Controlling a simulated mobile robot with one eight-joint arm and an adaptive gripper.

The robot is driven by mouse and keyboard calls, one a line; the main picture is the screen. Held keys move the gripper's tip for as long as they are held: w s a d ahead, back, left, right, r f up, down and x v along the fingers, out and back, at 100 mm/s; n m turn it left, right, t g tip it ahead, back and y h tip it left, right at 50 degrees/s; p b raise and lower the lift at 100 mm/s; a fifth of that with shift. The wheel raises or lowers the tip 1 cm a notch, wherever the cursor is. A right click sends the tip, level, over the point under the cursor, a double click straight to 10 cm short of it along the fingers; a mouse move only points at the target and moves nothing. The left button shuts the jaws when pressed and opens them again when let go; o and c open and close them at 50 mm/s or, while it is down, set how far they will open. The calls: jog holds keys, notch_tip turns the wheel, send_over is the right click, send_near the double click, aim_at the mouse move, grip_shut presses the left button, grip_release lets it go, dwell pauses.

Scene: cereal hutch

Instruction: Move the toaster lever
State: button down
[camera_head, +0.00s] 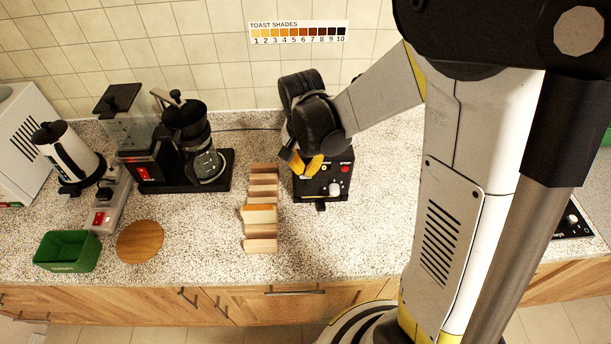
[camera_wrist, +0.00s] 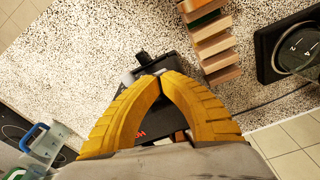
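The toaster (camera_head: 340,188) is a black box on the counter, with a red button and a pale knob on its front panel. A dark tab that looks like its lever (camera_head: 321,206) sticks out low at the front; it also shows in the wrist view (camera_wrist: 142,57), just beyond my fingertips. My gripper (camera_head: 306,168) is over the toaster, with its yellow fingers pointing down at the front panel. My gripper and wrist hide the toaster's top and back.
A row of bread-like slices (camera_head: 261,228) stands close left of the toaster. Further left are a coffee maker (camera_head: 180,182), a kettle (camera_head: 73,152), a power strip (camera_head: 104,207), a round wooden board (camera_head: 140,242) and a green bin (camera_head: 67,252). The counter before the toaster is clear.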

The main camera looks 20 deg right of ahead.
dwell(0.3)
notch_tip(320, 180, down, 6)
jog(key=b, duration=0.5)
jog(key=s+a, duration=0.1)
jog(key=s+r, duration=0.1)
jog(key=shift+s+a, duration=0.3)
jog(key=shift+a, duration=0.05)
notch_tip(320, 180, up, 12)
jog(key=shift+s+a, duration=0.35)
jog(key=shift+s, duration=0.1)
dwell(0.4)
